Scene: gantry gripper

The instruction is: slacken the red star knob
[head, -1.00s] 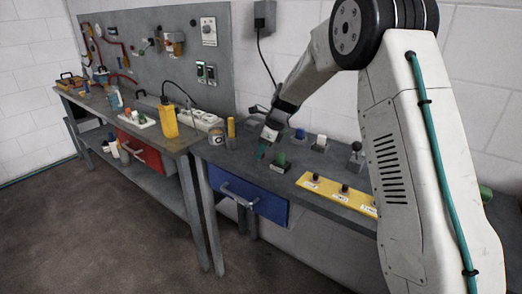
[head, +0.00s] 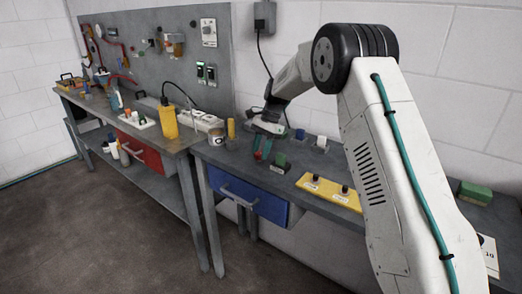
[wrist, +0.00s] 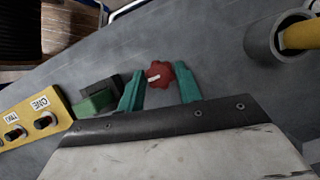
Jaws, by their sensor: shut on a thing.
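The red star knob (wrist: 159,74) shows in the wrist view between the two teal fingers of my gripper (wrist: 161,80). It has a lobed rim and a small pale mark on top. My gripper is shut on it, one finger on each side. In the head view, my gripper (head: 262,149) is low over the grey bench, and only a bit of red shows between the fingers. The knob's underside and mount are hidden.
A green block (head: 280,161) stands close to the fingers. A yellow panel (head: 325,190) with dark knobs lies to the right. A grey cup (head: 217,138) and a yellow post (head: 231,132) stand to the left. A blue drawer (head: 250,197) is below the bench top.

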